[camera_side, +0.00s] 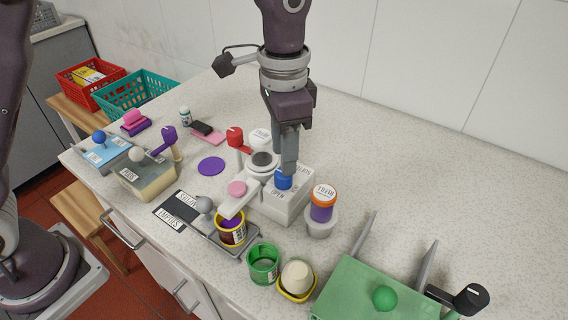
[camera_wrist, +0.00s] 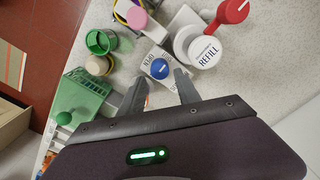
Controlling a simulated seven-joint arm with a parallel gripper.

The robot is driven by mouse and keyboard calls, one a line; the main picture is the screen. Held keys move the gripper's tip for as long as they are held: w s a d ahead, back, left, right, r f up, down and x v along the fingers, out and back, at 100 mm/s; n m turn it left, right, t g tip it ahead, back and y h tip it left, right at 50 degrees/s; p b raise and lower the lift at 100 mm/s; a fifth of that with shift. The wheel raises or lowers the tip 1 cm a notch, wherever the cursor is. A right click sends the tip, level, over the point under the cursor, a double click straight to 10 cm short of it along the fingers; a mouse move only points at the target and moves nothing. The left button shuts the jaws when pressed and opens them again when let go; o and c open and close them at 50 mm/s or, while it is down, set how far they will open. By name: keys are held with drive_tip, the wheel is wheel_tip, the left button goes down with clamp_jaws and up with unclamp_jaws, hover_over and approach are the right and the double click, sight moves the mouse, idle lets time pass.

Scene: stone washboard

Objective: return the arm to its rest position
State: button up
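My gripper (camera_side: 288,168) points down over a white box (camera_side: 290,207) with a blue knob (camera_side: 283,181) labelled OPEN. In the wrist view my gripper (camera_wrist: 160,76) is open, its two fingers apart with the blue knob (camera_wrist: 160,68) showing just beyond and between the tips. The gap at the knob is empty of any held thing. In the side view the fingertips are very close to the knob and partly overlap it; I cannot tell whether they touch it.
A red knob lever (camera_side: 235,137) and a pink-topped arm (camera_side: 237,188) are to the left. A green cup (camera_side: 263,264) and green bin (camera_side: 365,292) are in front. The counter at back right is clear.

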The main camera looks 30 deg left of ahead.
wheel_tip(320, 180, up, 3)
drive_tip(key=shift+f, duration=0.1)
drive_tip(key=shift+s+a, duration=0.1)
drive_tip(key=shift+a, duration=0.05)
drive_tip(key=s+a+r+n+t, duration=0.2)
drive_tip(key=s+a+r+n, duration=0.1)
drive_tip(key=s+a+r, duration=0.55)
drive_tip(key=s+a+f+n+t, duration=0.1)
drive_tip(key=s+a+n, duration=0.1)
drive_tip(key=s+a, duration=0.2)
drive_tip(key=s+a+f+n+t, duration=0.1)
drive_tip(key=s+a+n+t, duration=0.1)
drive_tip(key=s, duration=0.7)
drive_tip(key=shift+s+a+f+n+t, duration=0.3)
drive_tip(key=shift+s+a+f+n, duration=0.15)
drive_tip(key=shift+a, duration=0.4)
